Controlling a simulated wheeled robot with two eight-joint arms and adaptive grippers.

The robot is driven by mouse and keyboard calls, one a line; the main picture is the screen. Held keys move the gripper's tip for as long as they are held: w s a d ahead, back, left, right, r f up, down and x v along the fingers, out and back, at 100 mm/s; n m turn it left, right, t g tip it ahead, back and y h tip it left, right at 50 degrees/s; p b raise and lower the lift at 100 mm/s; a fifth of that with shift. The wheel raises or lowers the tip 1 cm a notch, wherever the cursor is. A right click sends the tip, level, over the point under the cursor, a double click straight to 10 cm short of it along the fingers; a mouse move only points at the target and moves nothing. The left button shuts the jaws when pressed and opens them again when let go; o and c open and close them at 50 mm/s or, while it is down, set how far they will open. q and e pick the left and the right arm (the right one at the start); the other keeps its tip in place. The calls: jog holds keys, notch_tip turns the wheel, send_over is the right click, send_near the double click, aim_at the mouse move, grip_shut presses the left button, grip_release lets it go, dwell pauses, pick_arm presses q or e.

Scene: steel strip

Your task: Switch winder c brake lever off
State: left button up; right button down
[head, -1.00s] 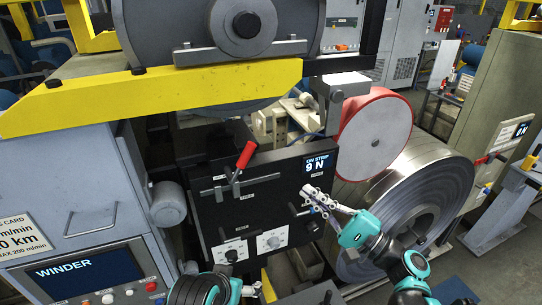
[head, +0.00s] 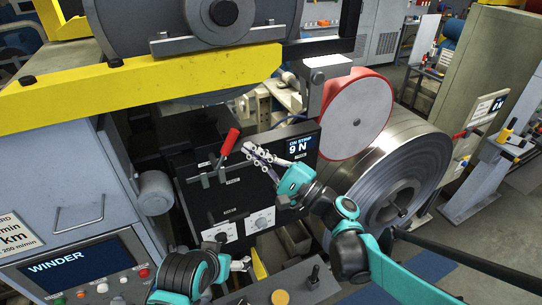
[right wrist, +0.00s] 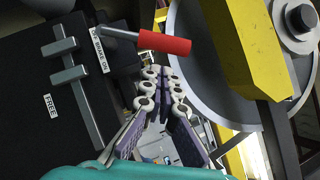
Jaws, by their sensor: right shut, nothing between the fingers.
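The brake lever has a red handle (head: 229,141) on a grey arm, tilted up to the right over the black winder panel (head: 195,195). In the right wrist view the red handle (right wrist: 165,42) lies just beyond the fingertips, beside a label reading BRAKE. My right gripper (head: 249,150) is shut and empty, right of the red handle in the head view. In the right wrist view its fingers (right wrist: 162,74) converge with nothing between them. I see no contact with the handle. My left gripper (head: 242,264) is low near the console; its finger opening is unclear.
A yellow beam (head: 150,88) crosses above the lever. A red-rimmed roll (head: 358,115) and a steel strip coil (head: 400,175) stand to the right. The WINDER console (head: 75,270) is at lower left.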

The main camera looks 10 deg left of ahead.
jog(key=shift+s+a+r, duration=0.4)
jog(key=shift+a+r, duration=0.1)
jog(key=shift+a, duration=0.2)
jog(key=shift+w, duration=0.1)
jog(key=shift+a+r+n+p, duration=0.1)
jog(key=shift+r+n+p, duration=0.1)
jog(key=shift+n+p, duration=0.25)
